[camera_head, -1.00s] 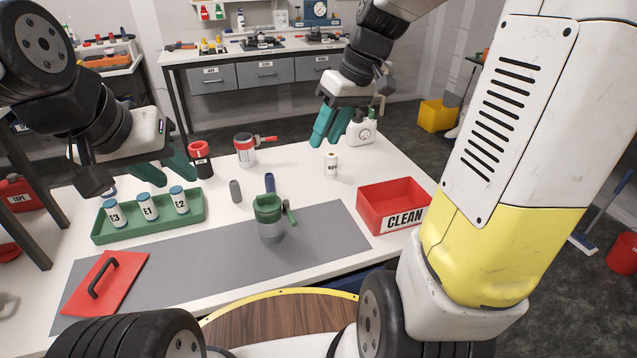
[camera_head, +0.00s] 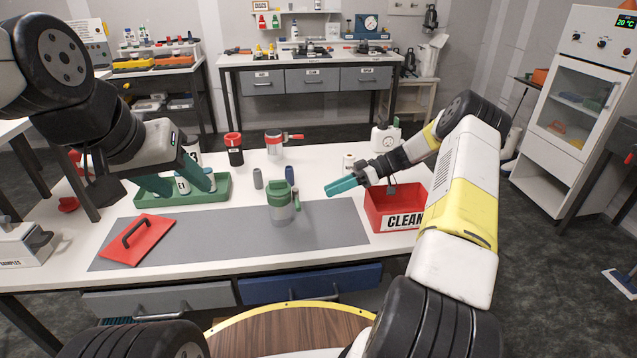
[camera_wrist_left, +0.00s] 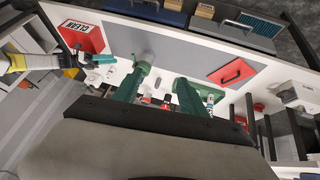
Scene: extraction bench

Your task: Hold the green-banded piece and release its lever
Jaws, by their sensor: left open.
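The green-banded piece (camera_head: 280,212) stands upright on the grey mat (camera_head: 330,228), a grey body with a green band on top. My right gripper (camera_head: 334,188) points left, right of the piece and short of the lever. Its fingers are seen edge-on, so the gap between them is hidden.
A green tray (camera_head: 223,193) with several capped jars stands at left, partly hidden by my left gripper. The red CLEAN bin (camera_head: 385,213) is at right. A red-banded piece (camera_head: 276,143) and a red-topped black cup (camera_head: 234,150) stand behind. A red handled plate (camera_head: 140,240) lies front left.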

